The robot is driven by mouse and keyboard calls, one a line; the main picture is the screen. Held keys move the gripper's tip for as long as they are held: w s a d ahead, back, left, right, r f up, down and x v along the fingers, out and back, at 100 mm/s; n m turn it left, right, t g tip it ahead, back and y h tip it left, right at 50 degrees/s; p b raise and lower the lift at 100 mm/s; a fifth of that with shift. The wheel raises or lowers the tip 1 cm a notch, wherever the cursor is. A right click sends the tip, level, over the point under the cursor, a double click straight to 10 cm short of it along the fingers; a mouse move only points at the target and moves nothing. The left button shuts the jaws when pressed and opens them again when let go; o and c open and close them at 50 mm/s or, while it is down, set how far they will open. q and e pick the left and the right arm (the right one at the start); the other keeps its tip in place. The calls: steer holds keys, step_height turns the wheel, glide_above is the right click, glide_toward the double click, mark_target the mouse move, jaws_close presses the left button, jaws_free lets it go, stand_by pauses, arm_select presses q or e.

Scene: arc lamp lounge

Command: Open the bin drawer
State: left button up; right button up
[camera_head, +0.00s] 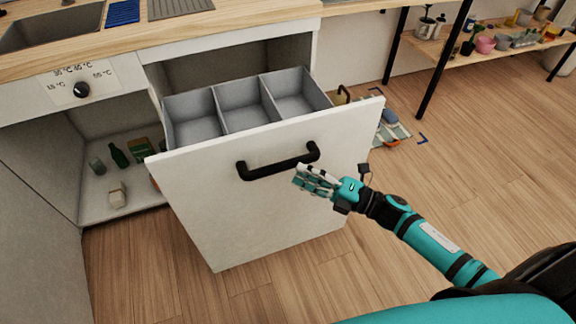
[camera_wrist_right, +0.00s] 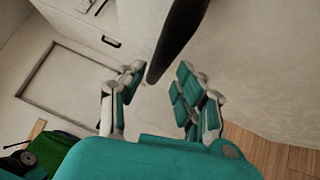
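The bin drawer (camera_head: 270,213) has a white front panel and stands pulled out from under the counter in the head view. Three grey bin compartments (camera_head: 241,103) show inside it and look empty. Its black bar handle (camera_head: 278,165) is on the upper front; it also shows as a dark bar in the right wrist view (camera_wrist_right: 177,38). My right gripper (camera_head: 304,180) is just in front of and below the handle's right end. Its teal fingers (camera_wrist_right: 158,88) are apart, with the bar's end near the gap; contact cannot be told. My left gripper is not in view.
A wooden counter with a sink (camera_head: 50,25) runs above. An open shelf (camera_head: 125,192) with bottles is left of the drawer. Items lie on a floor mat (camera_head: 392,130) behind it at right. A shelf rack (camera_head: 500,45) stands far right. The wooden floor is clear at right.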

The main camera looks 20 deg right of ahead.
steer(key=r+v, duration=0.1)
steer(key=v, duration=0.5)
steer(key=shift+f, duration=0.4)
